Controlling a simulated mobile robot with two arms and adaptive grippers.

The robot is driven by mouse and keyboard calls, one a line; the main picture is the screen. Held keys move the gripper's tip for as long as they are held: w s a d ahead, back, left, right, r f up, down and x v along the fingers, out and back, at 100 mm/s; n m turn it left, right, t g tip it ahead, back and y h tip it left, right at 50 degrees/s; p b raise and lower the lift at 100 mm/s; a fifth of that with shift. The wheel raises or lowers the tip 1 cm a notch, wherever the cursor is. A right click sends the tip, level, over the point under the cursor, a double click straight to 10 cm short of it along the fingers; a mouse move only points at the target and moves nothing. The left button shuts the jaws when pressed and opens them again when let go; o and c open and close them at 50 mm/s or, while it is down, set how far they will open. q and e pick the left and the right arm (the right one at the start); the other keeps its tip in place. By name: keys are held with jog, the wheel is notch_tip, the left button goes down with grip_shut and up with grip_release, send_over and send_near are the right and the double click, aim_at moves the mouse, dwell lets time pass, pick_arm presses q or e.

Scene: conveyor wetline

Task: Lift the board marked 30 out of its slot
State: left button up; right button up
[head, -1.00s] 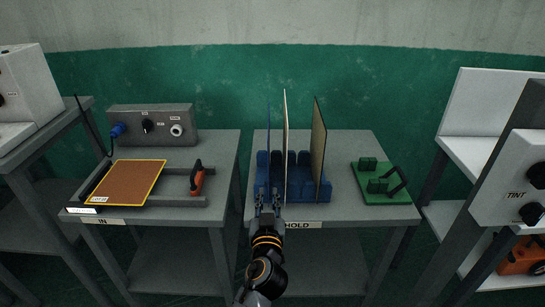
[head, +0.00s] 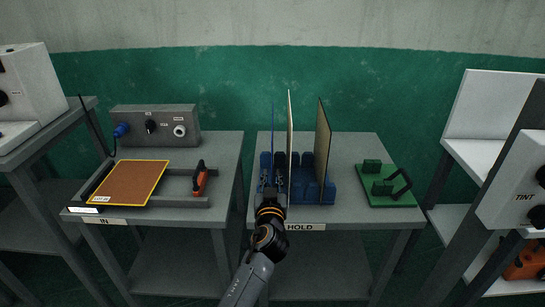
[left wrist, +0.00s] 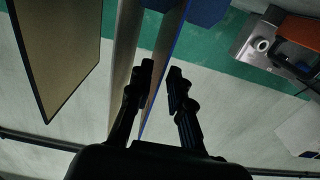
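Several thin boards stand upright in a blue slotted rack (head: 318,190) on the HOLD table. They are a blue-edged board (head: 273,128) at left, a pale board (head: 290,125) in the middle and a tan board (head: 322,140) at right. I cannot read a 30 on any of them. My left gripper (head: 271,188) is at the rack's front left. In the left wrist view the fingers (left wrist: 162,82) are apart, with the blue board edge (left wrist: 168,60) running between them. Whether either finger touches it is unclear. My right gripper is not in view.
A green fixture (head: 388,188) with a black handle sits right of the rack. On the IN table, left, lie a yellow-edged brown board (head: 130,183), an orange-handled tool (head: 199,180) and a grey control box (head: 155,126). A gap separates the two tables.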

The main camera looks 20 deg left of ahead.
pick_arm(q)
grip_shut()
jog(key=shift+r, duration=0.1)
notch_tip(320, 180, up, 10)
jog(key=p, duration=0.7)
jog(key=shift+f, duration=0.25)
dwell(0.4)
